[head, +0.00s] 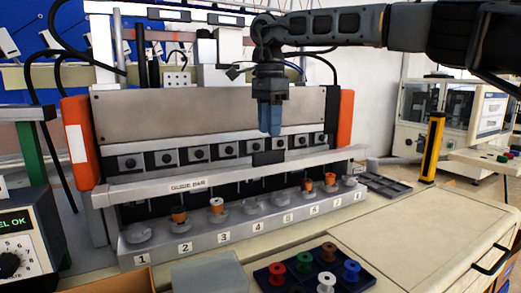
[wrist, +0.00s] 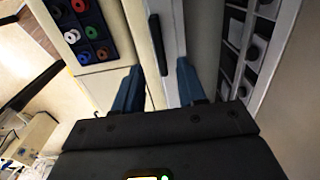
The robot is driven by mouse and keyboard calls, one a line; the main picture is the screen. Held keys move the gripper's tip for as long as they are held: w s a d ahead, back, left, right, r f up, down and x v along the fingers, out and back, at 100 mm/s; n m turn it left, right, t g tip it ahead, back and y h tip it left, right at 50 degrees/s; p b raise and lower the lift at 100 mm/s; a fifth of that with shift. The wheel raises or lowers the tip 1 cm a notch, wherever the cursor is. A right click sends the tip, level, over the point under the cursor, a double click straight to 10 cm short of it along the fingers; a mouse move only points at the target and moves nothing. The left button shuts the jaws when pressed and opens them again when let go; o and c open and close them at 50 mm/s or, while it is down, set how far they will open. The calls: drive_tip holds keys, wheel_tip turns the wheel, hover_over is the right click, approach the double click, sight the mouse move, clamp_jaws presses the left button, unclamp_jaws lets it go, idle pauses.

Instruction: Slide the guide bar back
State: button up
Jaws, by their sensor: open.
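The guide bar (head: 235,176) is a long pale bar with a "GUIDE BAR" label, running across the front of the machine above a row of numbered cups. A dark handle (head: 268,158) shows at about the middle of the bar. My gripper (head: 270,131) points down with its blue fingers just above the handle in the head view. In the wrist view the open fingers (wrist: 160,66) stand apart, with the dark handle (wrist: 158,42) and pale bar (wrist: 172,25) in line with the gap. Nothing is held. Whether the fingers reach down beside the handle cannot be told.
Numbered cups (head: 220,216) line the shelf below the bar, some holding copper-coloured spools. A black tray (head: 262,277) of coloured spools lies on the front counter. Orange end plates (head: 80,142) flank the machine. A yellow post (head: 432,147) stands at the right.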

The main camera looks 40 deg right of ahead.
sight(269, 152)
drive_tip(key=shift+a+f+p, duration=0.1)
drive_tip(key=shift+f+p, duration=0.3)
drive_tip(key=shift+f, duration=3.2)
clamp_jaws()
